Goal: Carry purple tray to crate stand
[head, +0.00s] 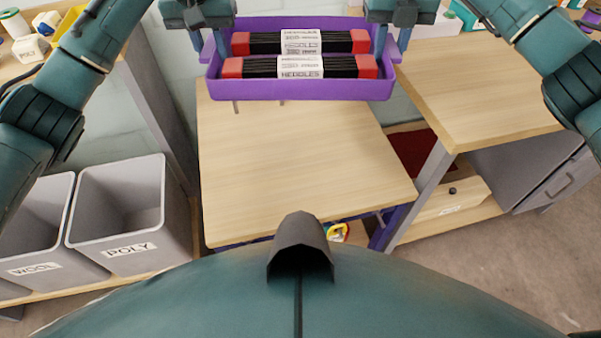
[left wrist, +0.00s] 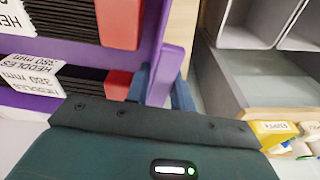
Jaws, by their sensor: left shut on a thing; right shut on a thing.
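The purple tray (head: 300,90) is held up in the air between my two grippers, above the far part of a wooden table. It carries two bundles of black heddles (head: 300,67) with red ends and white paper labels. My left gripper (head: 207,45) is shut on the tray's left end. My right gripper (head: 388,48) is shut on its right end. In the left wrist view the tray (left wrist: 176,52) shows beside the blue fingers (left wrist: 160,88). I cannot make out a crate stand with certainty.
Below the tray is a bare wooden table top (head: 290,165). At left stand two grey bins, labelled WOOL (head: 35,240) and POLY (head: 118,215). At right is another wooden table (head: 480,90), with a grey drawer unit (head: 530,165) under it. A yellow container (head: 70,22) is at upper left.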

